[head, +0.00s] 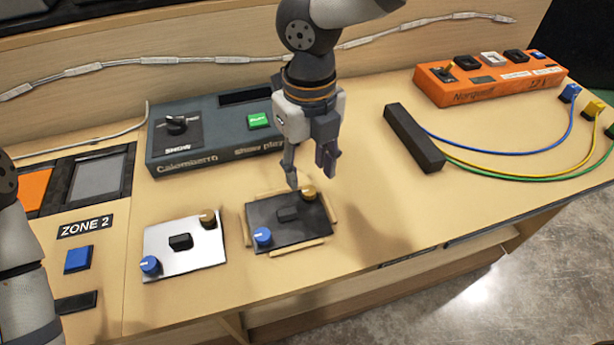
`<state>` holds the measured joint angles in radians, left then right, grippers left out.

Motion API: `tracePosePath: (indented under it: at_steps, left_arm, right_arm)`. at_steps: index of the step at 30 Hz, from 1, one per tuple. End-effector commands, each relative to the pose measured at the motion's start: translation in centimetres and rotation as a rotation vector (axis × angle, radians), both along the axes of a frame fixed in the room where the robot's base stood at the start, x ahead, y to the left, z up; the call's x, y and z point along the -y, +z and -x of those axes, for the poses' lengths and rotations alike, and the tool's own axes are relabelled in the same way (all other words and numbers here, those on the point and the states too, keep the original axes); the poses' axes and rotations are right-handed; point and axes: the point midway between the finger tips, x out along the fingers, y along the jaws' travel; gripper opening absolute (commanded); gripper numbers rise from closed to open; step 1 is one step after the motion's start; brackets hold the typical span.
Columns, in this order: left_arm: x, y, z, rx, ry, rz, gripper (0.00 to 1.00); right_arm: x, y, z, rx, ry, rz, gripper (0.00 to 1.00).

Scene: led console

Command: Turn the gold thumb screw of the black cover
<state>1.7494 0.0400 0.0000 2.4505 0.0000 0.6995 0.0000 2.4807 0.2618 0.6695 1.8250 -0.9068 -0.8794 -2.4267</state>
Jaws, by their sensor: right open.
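The black cover (273,227) lies flat on the console top, between short wooden strips along its edges. Its gold thumb screw (308,193) stands at the far right corner. A blue knob (263,236) is at its near left corner, and a small black block (288,214) is in its middle. My right gripper (312,184) points down above the far edge of the cover with its fingers apart and nothing between them. One fingertip is close to the gold screw; I cannot tell if it touches. My left arm shows at the left edge, its gripper out of view.
A silver plate (190,254) with its own gold and blue knobs lies left of the cover. A dark control box (215,150) stands behind. A black bar (413,137) with coloured cables and an orange box (490,80) are to the right. The wood right of the cover is clear.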

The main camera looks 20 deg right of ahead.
Motion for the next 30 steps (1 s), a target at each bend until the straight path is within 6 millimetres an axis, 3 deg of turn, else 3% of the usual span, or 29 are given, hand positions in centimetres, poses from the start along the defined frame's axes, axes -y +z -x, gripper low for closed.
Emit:
tracePosePath:
  at_steps: [3,6,16,22,30]
  left_arm:
    - [0.0,-0.2,0.1,-0.004,0.0,0.0,0.4]
    - [0.0,-0.2,0.1,-0.005,0.0,0.0,0.4]
    - [0.0,-0.2,0.1,-0.005,0.0,0.0,0.4]
    - [0.0,-0.2,0.1,-0.005,0.0,0.0,0.4]
    - [0.0,-0.1,0.1,-0.003,0.0,0.0,0.4]
  right_arm:
    - [0.0,-2.6,0.1,-0.003,0.001,0.0,0.41]
    - [0.0,-3.8,0.0,-0.001,-0.001,0.0,0.41]
    - [0.0,-4.4,0.0,0.002,-0.002,-0.001,0.41]
    - [0.0,-4.4,0.0,0.002,-0.002,-0.001,0.0]
    - [0.0,-4.4,0.0,0.002,-0.014,-0.001,0.0]
